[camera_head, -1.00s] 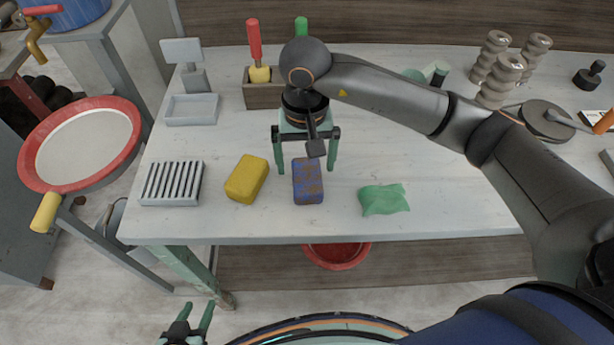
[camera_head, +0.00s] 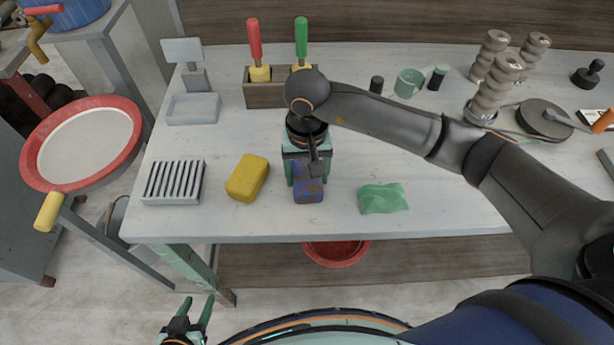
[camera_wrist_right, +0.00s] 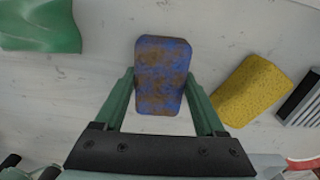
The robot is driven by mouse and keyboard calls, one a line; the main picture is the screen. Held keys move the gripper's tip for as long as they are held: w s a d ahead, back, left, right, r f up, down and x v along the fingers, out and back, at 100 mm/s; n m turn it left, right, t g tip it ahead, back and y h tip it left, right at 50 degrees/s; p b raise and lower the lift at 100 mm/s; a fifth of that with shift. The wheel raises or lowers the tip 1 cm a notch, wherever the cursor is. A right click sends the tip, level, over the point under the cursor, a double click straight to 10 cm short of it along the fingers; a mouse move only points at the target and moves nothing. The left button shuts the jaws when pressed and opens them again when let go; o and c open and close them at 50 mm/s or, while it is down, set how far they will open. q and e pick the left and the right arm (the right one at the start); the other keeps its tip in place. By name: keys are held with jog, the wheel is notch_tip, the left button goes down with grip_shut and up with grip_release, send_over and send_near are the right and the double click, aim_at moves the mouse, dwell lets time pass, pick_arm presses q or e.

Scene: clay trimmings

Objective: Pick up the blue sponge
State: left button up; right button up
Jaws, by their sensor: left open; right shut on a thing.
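The blue sponge (camera_head: 308,188), stained with brown, lies on the white table between a yellow sponge and a green cloth. My right gripper (camera_head: 307,178) is above it with its fingers down on either side, shut on the sponge. In the right wrist view the blue sponge (camera_wrist_right: 162,75) sits between the two green fingers of the right gripper (camera_wrist_right: 162,90). The sponge appears to be still at table level. My left gripper (camera_head: 195,312) is open and empty, low in front of the table.
A yellow sponge (camera_head: 247,178) lies just left and a green cloth (camera_head: 383,198) right. A green mug (camera_head: 409,83) is at the back.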

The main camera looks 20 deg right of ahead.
aim_at(306, 173)
jog(key=c, duration=0.6)
jog(key=shift+r, duration=0.5)
notch_tip(306, 173, up, 2)
jog(key=shift+w+r+b, duration=0.1)
jog(key=shift+r+b, duration=0.05)
jog(key=shift+b, duration=0.4)
jog(key=s+a+r, duration=0.2)
jog(key=a+r, duration=0.1)
jog(key=a, duration=0.1)
jog(key=s+a+r+b, duration=0.1)
jog(key=s+a+r, duration=0.1)
jog(key=a+r, duration=0.1)
jog(key=s+a+r, duration=0.3)
jog(key=a, duration=0.2)
jog(key=shift+s+a+r+b, duration=0.1)
jog(key=shift+r+b, duration=0.25)
jog(key=o, duration=0.8)
jog(key=c, duration=0.6)
